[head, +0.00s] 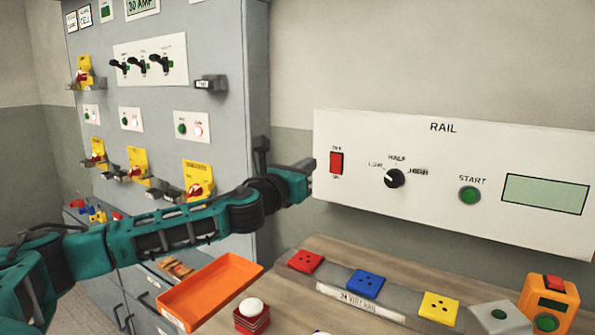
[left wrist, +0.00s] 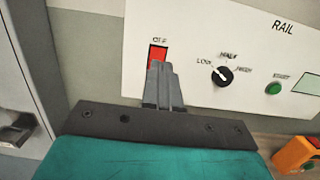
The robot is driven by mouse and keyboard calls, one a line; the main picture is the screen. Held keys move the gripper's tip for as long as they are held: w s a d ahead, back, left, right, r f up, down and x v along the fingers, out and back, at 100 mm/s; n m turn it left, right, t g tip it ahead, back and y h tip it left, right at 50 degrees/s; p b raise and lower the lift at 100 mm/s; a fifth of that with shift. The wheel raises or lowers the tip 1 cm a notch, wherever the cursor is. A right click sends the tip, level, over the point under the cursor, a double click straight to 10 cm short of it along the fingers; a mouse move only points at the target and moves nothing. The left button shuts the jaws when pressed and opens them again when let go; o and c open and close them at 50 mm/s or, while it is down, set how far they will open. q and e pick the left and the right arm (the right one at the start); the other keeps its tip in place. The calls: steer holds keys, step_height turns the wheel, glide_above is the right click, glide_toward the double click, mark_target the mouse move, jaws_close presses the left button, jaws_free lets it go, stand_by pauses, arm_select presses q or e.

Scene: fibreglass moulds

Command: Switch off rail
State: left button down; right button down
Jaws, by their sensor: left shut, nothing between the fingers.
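The white RAIL panel (head: 440,225) is on the wall at right. Its red rocker switch (head: 336,162) has OFF marked above and ON below; which side is pressed I cannot tell. My left gripper (head: 308,165) is shut and empty, with its tips just left of the switch in the head view. In the left wrist view the shut fingers (left wrist: 160,72) overlap the lower part of the red switch (left wrist: 157,53). Whether they touch it I cannot tell. My right gripper is not in view.
The panel also has a black knob (head: 394,178), a green START button (head: 469,195) and a blank display (head: 544,194). A grey cabinet (head: 225,120) with switches stands at left. Below are an orange tray (head: 210,288), a strip with coloured sockets (head: 340,292) and an orange box (head: 550,300).

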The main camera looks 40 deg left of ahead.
arm_select(q)
steer(key=s, duration=0.3)
steer(key=shift+d+r, duration=0.1)
steer(key=shift+r, duration=0.05)
stand_by(0.6)
